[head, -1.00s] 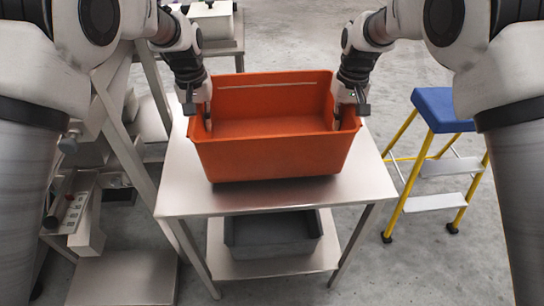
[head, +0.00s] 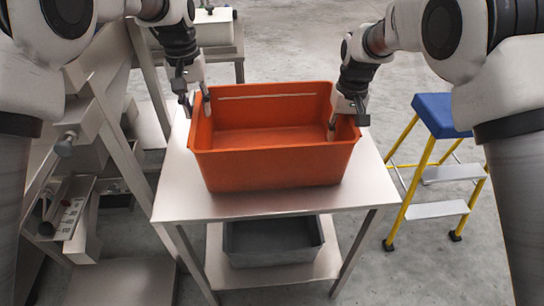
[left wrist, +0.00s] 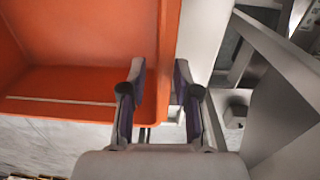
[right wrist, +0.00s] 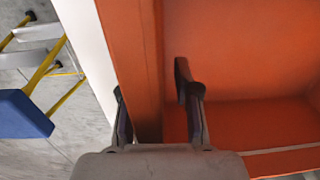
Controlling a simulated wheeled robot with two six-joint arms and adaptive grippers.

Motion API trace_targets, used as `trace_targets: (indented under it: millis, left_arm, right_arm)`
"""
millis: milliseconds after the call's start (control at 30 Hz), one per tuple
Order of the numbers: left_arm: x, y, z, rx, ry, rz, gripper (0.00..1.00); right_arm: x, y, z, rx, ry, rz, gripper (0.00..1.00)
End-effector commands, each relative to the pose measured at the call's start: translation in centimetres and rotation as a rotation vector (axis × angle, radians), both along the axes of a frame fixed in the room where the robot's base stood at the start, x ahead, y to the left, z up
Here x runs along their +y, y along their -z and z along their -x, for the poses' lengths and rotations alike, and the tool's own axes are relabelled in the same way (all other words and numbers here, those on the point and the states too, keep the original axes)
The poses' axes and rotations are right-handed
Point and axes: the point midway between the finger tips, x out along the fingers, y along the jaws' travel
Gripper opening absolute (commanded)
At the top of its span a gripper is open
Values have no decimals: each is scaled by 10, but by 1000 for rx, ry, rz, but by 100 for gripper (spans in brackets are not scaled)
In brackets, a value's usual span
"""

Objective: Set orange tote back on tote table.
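The orange tote (head: 270,172) stands upright on the tote table (head: 270,203), and its inside looks empty. My left gripper (head: 197,106) is open at the tote's left wall, near the rim. In the left wrist view its fingers (left wrist: 160,100) are spread on either side of the tote's edge (left wrist: 168,60), with a gap. My right gripper (head: 347,126) is open and straddles the right wall, one finger inside and one outside. In the right wrist view the wall (right wrist: 142,60) passes between its spread fingers (right wrist: 152,95). Contact there cannot be told.
A grey bin (head: 272,242) sits on the table's lower shelf. A blue-topped yellow step stool (head: 440,115) stands at right. A metal frame with a weigher beam (head: 75,205) is close at left. Bare tabletop shows around the tote.

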Motion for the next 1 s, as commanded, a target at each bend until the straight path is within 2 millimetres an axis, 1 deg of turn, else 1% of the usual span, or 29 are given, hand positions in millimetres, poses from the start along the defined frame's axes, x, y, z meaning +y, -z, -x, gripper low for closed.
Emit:
trace_targets:
  millis: [33, 133, 233, 333, 467, 600, 733, 800, 867, 1000]
  left_arm:
    - [0, -13, -1, -5, 0, 1, 31]
    - [1, -31, 0, -3, 0, 0, 31]
    - [2, -41, 0, -1, 0, 0, 31]
    - [2, -44, 0, 0, -1, 0, 31]
    - [2, -44, 0, 0, -1, 0, 31]
    - [2, -44, 0, 0, -1, 0, 31]
    - [2, -43, 0, 0, -1, 0, 31]
    - [2, -43, 0, 0, -1, 0, 31]
    - [2, -43, 0, 0, -1, 0, 31]
    - [2, -43, 0, 0, -1, 0, 31]
  right_arm:
    - [0, 0, 0, 0, 0, 0, 31]
    - [0, 0, 0, 0, 0, 0, 31]
    - [0, 0, 0, 0, 0, 0, 31]
    - [0, -7, -1, -3, 0, 0, 31]
    - [-1, -30, -1, -5, 0, 0, 31]
    - [-3, -67, -1, -6, 0, -1, 31]
    - [-4, -98, -1, -5, 0, 0, 31]
    - [-4, -109, -1, -3, 0, 0, 31]
    - [-5, -116, -1, -2, 0, 0, 31]
    - [-5, -121, 0, 0, 0, 0, 31]
